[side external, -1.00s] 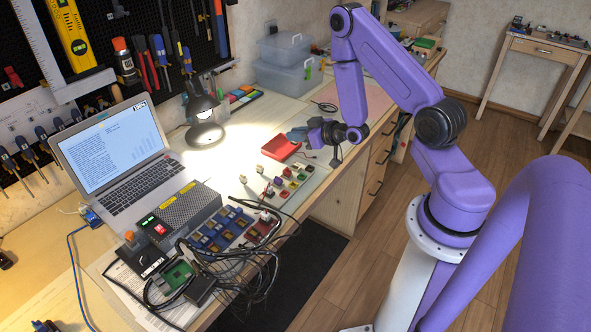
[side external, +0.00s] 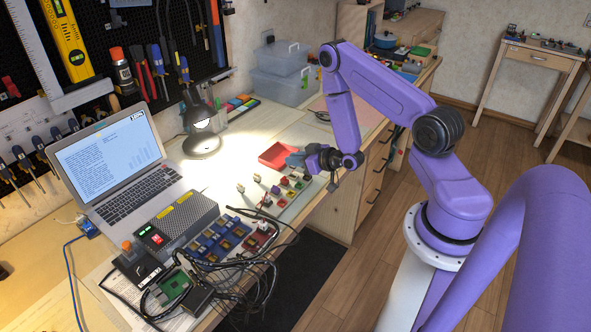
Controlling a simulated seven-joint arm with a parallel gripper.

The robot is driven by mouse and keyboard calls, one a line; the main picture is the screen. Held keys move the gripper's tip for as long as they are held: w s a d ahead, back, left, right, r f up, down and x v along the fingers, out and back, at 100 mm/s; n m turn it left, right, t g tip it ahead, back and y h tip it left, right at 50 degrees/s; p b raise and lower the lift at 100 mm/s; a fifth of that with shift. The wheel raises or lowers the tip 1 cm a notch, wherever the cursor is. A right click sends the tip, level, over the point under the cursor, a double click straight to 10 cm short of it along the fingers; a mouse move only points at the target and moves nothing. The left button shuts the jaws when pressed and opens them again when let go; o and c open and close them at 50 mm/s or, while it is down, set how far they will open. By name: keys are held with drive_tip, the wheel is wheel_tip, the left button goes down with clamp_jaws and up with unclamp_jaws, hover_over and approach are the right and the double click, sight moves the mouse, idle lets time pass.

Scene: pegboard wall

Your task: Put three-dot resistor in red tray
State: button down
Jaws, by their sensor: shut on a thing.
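The red tray (side external: 275,157) lies on the bench, beyond the white board of small coloured parts, and looks empty from here. Part of the tray's right side is hidden near a blue-grey piece beside my wrist.
A white board (side external: 292,211) holds several coloured blocks just left of my gripper. Blue component bins (side external: 215,237), black cables (side external: 245,275), a laptop (side external: 120,165) and a lit lamp (side external: 202,140) occupy the bench. The bright bench top left of the tray is clear.

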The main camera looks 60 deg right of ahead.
sight(296, 179)
drive_tip(key=shift+f, duration=1.95)
drive_tip(key=c, duration=1)
unclamp_jaws()
drive_tip(key=shift+c, duration=0.2)
drive_tip(key=shift+f, duration=0.2)
